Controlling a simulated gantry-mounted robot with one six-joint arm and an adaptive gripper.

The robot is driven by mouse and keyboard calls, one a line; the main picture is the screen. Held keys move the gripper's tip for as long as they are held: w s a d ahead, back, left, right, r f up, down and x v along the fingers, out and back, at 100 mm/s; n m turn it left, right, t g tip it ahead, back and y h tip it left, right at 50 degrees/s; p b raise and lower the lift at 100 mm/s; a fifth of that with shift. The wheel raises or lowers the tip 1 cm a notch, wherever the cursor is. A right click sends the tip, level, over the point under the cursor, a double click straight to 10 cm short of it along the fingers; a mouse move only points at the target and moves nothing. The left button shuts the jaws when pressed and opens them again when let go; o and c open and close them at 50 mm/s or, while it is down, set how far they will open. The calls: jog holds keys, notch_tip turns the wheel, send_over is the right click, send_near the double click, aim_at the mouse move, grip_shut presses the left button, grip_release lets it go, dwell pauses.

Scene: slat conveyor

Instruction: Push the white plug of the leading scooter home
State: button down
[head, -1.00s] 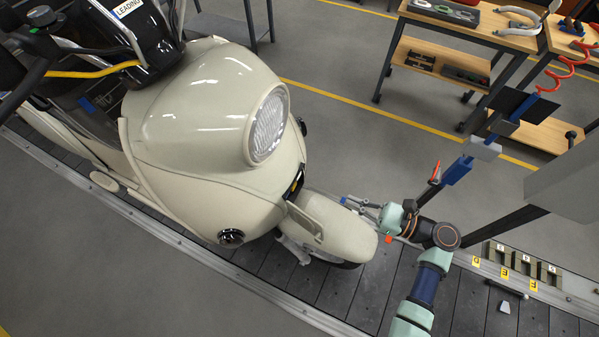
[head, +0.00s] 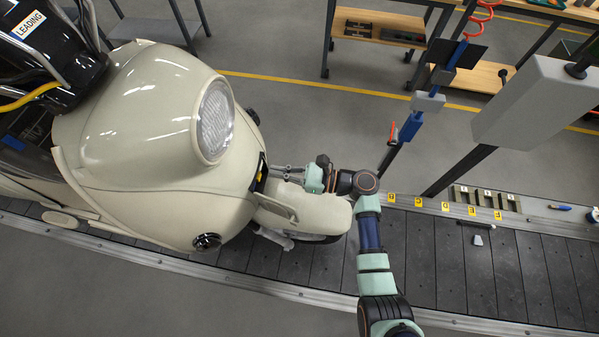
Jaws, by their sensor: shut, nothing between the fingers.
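The leading scooter (head: 150,120) is cream-coloured, with a round headlight (head: 214,120) and a "LEADING" label (head: 28,25) at its back upper left. It stands on the conveyor on the left of the view. My gripper (head: 276,172) is shut with nothing between its fingers. It reaches left, just above the front fender (head: 310,212), its tips close to a dark opening (head: 261,172) with a yellow mark in the scooter's front. I cannot tell whether the tips touch the scooter. I cannot make out the white plug; the gripper or the body may hide it.
The dark slat conveyor (head: 400,255) runs beneath, with a metal edge and several yellow letter tags (head: 445,206). A small pale piece (head: 477,240) and a dark bar (head: 475,223) lie on the slats at right. A grey panel (head: 535,100) on a post and a workbench (head: 400,20) stand behind.

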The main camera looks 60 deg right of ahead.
aim_at(260, 169)
jog(key=shift+x, duration=1.15)
jog(key=shift+p+x, duration=0.3)
jog(key=shift+x, duration=0.65)
jog(key=shift+f, duration=0.2)
